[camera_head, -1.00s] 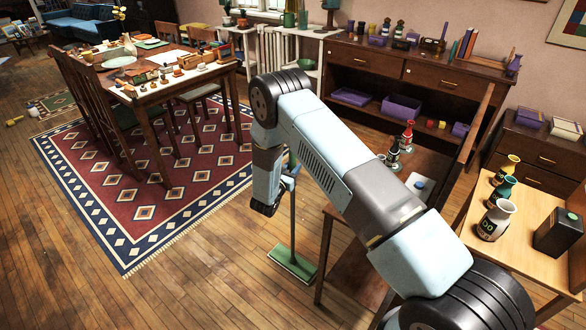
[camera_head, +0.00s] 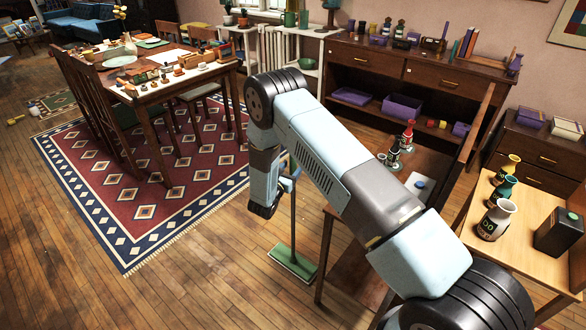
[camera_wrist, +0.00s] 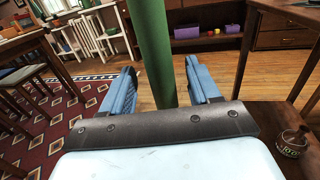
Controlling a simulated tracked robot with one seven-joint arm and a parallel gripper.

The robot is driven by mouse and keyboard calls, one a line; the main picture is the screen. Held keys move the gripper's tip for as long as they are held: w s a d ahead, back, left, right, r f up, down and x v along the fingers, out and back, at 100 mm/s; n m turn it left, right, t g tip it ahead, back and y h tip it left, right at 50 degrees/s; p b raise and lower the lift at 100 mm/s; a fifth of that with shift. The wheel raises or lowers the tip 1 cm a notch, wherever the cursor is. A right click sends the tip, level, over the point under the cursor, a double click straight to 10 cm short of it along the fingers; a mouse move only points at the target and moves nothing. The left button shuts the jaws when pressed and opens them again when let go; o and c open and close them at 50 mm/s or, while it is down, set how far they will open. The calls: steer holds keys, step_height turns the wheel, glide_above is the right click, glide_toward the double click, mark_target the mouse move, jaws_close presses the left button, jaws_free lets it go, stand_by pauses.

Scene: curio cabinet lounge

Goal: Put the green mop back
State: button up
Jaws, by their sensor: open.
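The green mop stands upright on the wooden floor. Its flat green head (camera_head: 293,264) rests on the boards, left of the brown table's leg, and its thin handle (camera_head: 294,222) rises to my gripper (camera_head: 289,178). In the wrist view the thick green handle (camera_wrist: 152,45) runs down between the two blue fingers of my gripper (camera_wrist: 160,72). The fingers are apart, with visible gaps on both sides of the handle. The handle's lower part is hidden behind the gripper's dark palm edge in that view. My arm hides the handle's upper part in the head view.
A brown table (camera_head: 328,255) with bottles stands just right of the mop. A light wooden table (camera_head: 470,228) with vases and a dark canister is farther right. A patterned rug (camera_head: 150,232) and a dining table (camera_head: 158,108) lie left. Open floor (camera_head: 205,285) is at front left.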

steer(key=v, duration=1)
steer(key=shift+s, duration=0.25)
steer(key=shift+a+r, duration=0.1)
steer(key=shift+r, duration=0.05)
steer(key=w+d+r+m+g+h, duration=0.1)
steer(key=d+r+m+g+h, duration=0.25)
steer(key=d+r, duration=0.35)
steer(key=d+r+m+g+h, duration=0.25)
steer(key=d+r+m, duration=0.25)
steer(key=r, duration=0.5)
steer(key=s+d+r+m+g+y, duration=0.1)
steer(key=s+d+r+m+g, duration=0.25)
steer(key=d+r, duration=0.25)
steer(key=s+d+r+m+g+y, duration=0.1)
steer(key=s+d+r+m+g, duration=0.25)
steer(key=d+r, duration=0.2)
steer(key=s+d+r+m+g+y, duration=0.3)
steer(key=s+d+r+m+y, duration=0.35)
steer(key=s+r, duration=0.5)
steer(key=s+r+m+t+y, duration=0.2)
steer(key=s+r+m, duration=0.1)
steer(key=s, duration=0.5)
steer(key=s+r+m+t+y, duration=0.3)
steer(key=s+m, duration=0.2)
steer(key=s, duration=0.3)
steer(key=shift+s+r+m, duration=0.25)
steer(key=shift+s+m, duration=0.15)
